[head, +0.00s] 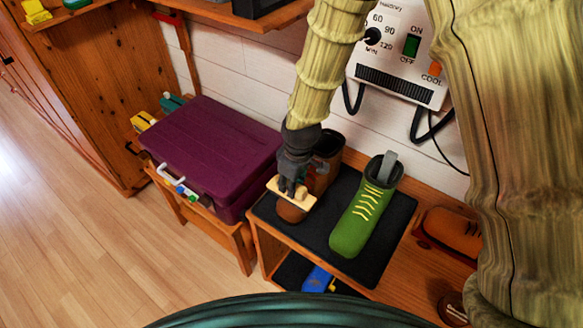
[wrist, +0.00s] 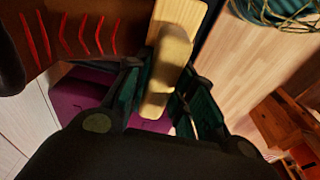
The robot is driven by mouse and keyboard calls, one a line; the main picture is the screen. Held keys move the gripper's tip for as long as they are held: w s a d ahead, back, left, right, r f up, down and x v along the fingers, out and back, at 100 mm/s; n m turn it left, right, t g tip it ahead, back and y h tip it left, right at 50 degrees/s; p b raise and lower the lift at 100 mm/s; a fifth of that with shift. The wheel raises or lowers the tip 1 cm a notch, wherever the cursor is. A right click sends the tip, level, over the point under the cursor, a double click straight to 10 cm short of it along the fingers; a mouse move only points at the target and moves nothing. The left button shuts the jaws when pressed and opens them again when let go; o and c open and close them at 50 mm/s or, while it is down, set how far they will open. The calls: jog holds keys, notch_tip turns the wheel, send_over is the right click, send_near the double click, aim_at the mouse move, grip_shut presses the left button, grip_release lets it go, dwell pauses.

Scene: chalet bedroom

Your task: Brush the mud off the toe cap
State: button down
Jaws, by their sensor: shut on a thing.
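My gripper (head: 290,184) is shut on a pale wooden brush (head: 277,186). In the wrist view the brush (wrist: 181,14) shows between the fingers (wrist: 160,98), held by its raised grip. The brush is over the toe end of a brown shoe (head: 328,156), which stands on the dark mat of a low bench. In the wrist view the brown shoe (wrist: 75,35) with red laces lies at the upper left. The brush hides much of the toe cap, so I cannot tell whether mud is there or whether the brush touches it.
A green shoe (head: 362,217) with yellow laces stands right of the brown one on the dark mat (head: 398,222). A purple case (head: 213,145) sits on a stand to the left. A white control box (head: 402,50) hangs on the wall behind. An orange shoe (head: 452,232) is at right.

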jog(key=r, duration=0.1)
jog(key=r+p, duration=0.2)
jog(key=shift+s+r, duration=0.25)
jog(key=shift+r, duration=0.05)
notch_tip(320, 180, up, 5)
jog(key=p, duration=0.4)
jog(key=shift+a, duration=0.1)
